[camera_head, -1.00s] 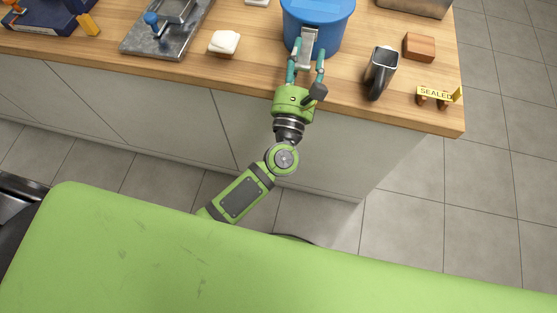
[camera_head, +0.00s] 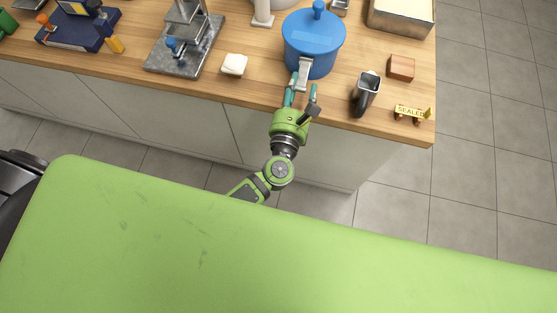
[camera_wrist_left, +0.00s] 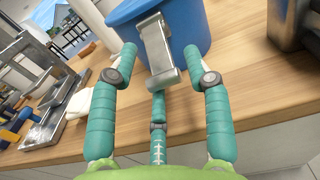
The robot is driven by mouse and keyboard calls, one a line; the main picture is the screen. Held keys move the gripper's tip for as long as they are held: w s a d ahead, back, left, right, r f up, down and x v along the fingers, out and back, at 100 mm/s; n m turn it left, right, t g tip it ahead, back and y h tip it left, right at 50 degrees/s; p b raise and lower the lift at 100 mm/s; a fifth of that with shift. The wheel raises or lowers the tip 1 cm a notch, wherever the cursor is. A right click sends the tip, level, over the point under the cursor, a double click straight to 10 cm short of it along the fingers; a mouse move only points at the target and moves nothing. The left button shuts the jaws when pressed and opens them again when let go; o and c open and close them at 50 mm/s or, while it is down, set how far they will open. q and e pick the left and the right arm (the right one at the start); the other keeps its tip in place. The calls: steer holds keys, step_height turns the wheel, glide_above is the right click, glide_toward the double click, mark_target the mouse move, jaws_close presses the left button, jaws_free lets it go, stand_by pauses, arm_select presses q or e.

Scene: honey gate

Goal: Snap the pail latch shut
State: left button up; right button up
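The blue pail (camera_head: 313,48) stands near the front edge of the counter with its blue lid and knob on top. Its grey metal latch (camera_head: 304,72) hangs on the front side, facing my left gripper. In the left wrist view the latch (camera_wrist_left: 158,48) is a long plate with a rolled lower end, angled out from the pail wall (camera_wrist_left: 186,22). My left gripper (camera_head: 300,90) is at the latch's lower end. In the left wrist view its teal fingers (camera_wrist_left: 160,62) are spread around the latch, with nothing clamped between them. My right gripper is not in view.
A white block (camera_head: 234,64) lies left of the pail. A dark metal cup (camera_head: 366,92), a brown block (camera_head: 401,67) and a yellow "SEALED" sign (camera_head: 411,112) stand to the right. A metal press (camera_head: 185,45) is farther left.

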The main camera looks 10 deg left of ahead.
arm_select(q)
steer(key=s+f+m+g+h+b, duration=0.1)
steer(key=s+f+m+g+b, duration=0.1)
steer(key=s+f+m, duration=0.2)
steer(key=s+a+f+m+g+h+b, duration=0.1)
steer(key=s+f+m+g+b, duration=0.1)
steer(key=f+m, duration=0.8)
steer(key=s+a+f+m+g+h+b, duration=0.1)
steer(key=s+f+m, duration=0.5)
steer(key=f, duration=1)
steer(key=m+g+b, duration=0.1)
steer(key=b, duration=0.1)
steer(key=shift+m+h+b, duration=0.3)
steer(key=shift+m+b, duration=0.1)
steer(key=shift+o, duration=0.4)
